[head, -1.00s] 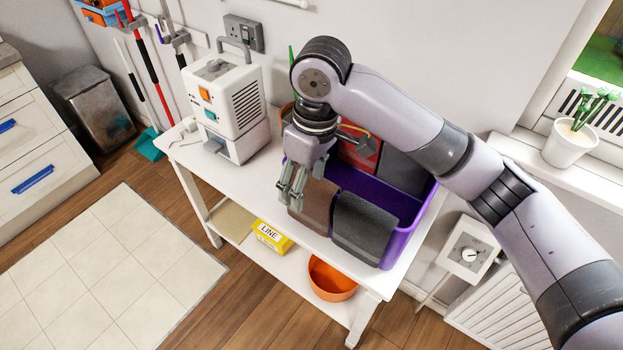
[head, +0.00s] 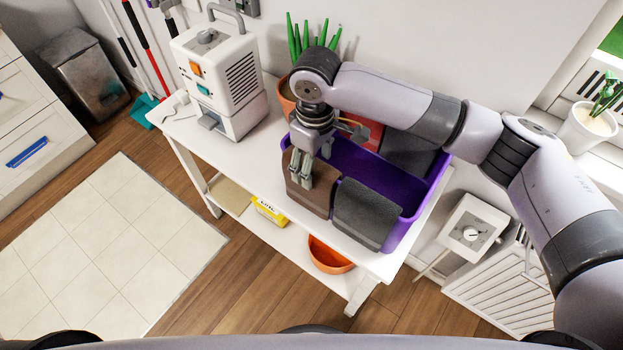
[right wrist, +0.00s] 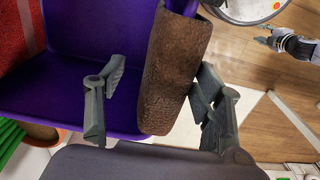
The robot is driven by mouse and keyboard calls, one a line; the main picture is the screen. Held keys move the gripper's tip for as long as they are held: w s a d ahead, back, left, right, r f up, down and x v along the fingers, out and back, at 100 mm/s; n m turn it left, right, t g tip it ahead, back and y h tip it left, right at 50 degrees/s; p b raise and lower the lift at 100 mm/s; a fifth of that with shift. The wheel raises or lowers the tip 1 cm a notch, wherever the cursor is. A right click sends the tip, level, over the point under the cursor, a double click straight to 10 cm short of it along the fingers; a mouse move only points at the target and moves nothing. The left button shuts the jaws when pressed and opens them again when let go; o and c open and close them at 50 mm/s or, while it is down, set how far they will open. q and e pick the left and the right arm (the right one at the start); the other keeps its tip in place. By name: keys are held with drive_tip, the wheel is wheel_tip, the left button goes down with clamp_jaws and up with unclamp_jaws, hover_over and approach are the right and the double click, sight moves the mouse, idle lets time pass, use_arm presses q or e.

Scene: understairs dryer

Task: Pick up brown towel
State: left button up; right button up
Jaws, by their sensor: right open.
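The brown towel (head: 312,201) hangs over the front wall of the purple bin (head: 437,183), left of a dark grey towel (head: 367,214). My right gripper (head: 318,183) is open at the brown towel's top. In the right wrist view the brown towel (right wrist: 172,75) hangs between the two spread fingers of my right gripper (right wrist: 158,100). One finger is on the bin's inner side and the other is on the outer side. Part of the towel's top is hidden by the gripper in the head view. What looks like my left gripper (right wrist: 272,42) shows small in the right wrist view.
The bin stands on a white table (head: 262,179). A white appliance (head: 222,75) and a potted plant (head: 288,92) stand to the left. An orange bowl (head: 328,257) and a yellow box (head: 268,210) are on the lower shelf.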

sight(317, 201)
drive_tip(key=shift+f, duration=0.2)
drive_tip(key=shift+s+a+f, duration=0.1)
drive_tip(key=shift+s+f, duration=0.05)
drive_tip(key=shift+f, duration=0.25)
use_arm(q)
drive_tip(key=shift+s+r+p, duration=0.65)
drive_tip(key=shift+s, duration=0.05)
use_arm(e)
drive_tip(key=f, duration=0.4)
drive_tip(key=shift+s+a+f, duration=0.1)
drive_tip(key=shift+a, duration=0.1)
use_arm(q)
drive_tip(key=shift+w, duration=0.1)
use_arm(e)
drive_tip(key=shift+c, duration=0.2)
drive_tip(key=c, duration=0.5)
use_arm(q)
drive_tip(key=shift+w, duration=0.35)
use_arm(e)
drive_tip(key=c, duration=0.7)
